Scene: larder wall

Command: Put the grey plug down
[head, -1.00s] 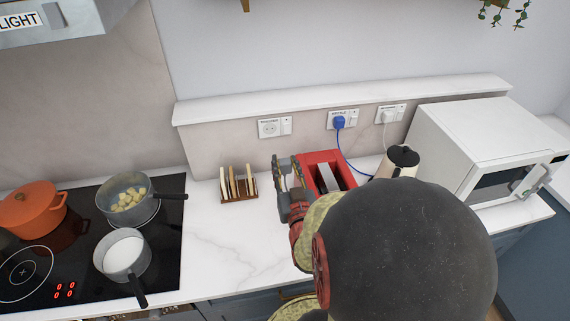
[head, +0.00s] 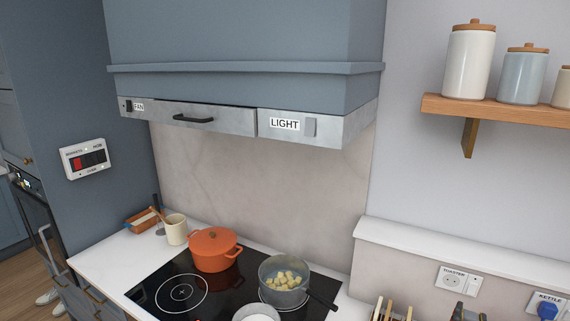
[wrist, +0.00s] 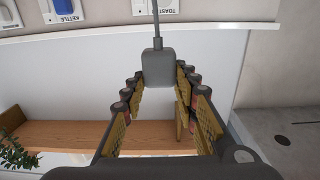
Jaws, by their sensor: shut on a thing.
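The grey plug (wrist: 158,67) is between the fingers of my gripper (wrist: 157,88) in the wrist view, with its grey cord running up the picture. My gripper is shut on it. In the head view only the tips of my gripper (head: 468,313) show at the bottom edge, below the toaster socket; the plug cannot be made out there. The toaster socket (head: 452,278) has nothing in it. In the wrist view its panel (wrist: 155,6) shows upside down at the top edge, beyond the plug.
A toast rack (head: 390,312) stands left of my gripper. The hob holds an orange pot (head: 214,250) and a pan of potatoes (head: 283,281). A blue plug (head: 547,311) fills the kettle socket. A white ledge (head: 450,252) runs above the sockets.

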